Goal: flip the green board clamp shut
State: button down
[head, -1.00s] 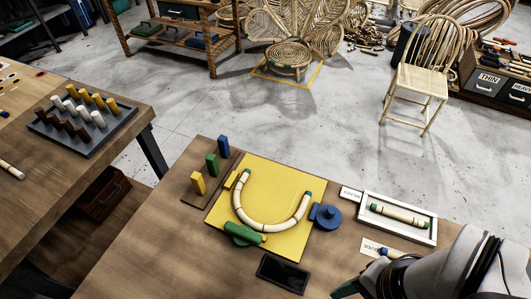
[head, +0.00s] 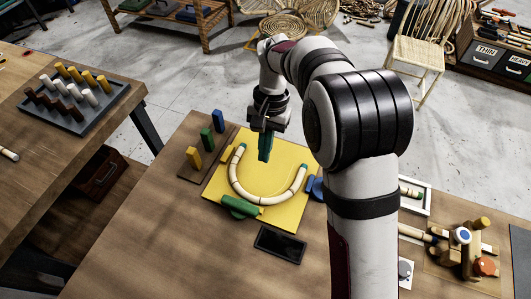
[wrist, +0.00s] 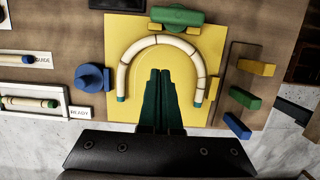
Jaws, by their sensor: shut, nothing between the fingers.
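The green board clamp (head: 240,207) is at the near edge of the yellow board (head: 283,213). In the wrist view the green clamp (wrist: 178,17) lies along the outer side of the bend of the cream rattan (wrist: 131,56), with small yellow pieces beside it. I cannot tell surely whether it presses on the rattan. The U-shaped rattan (head: 238,184) lies on the board with green ends. My gripper (head: 265,157) is over the board, inside the U, apart from the clamp. In the wrist view its green fingers (wrist: 159,98) are together and hold nothing.
A blue clamp (wrist: 92,78) and a yellow clamp (wrist: 218,88) flank the board. Yellow, green and blue blocks (head: 206,138) stand left of it. A dark flat tray (head: 280,244) lies in front. A white tray (wrist: 64,103) holds another rattan piece.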

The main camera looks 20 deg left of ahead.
aim_at(240, 207)
jog(key=x, duration=1)
jog(key=shift+s+f, duration=0.1)
jog(key=shift+s, duration=0.1)
jog(key=s, duration=0.3)
jog(key=shift+s, duration=0.3)
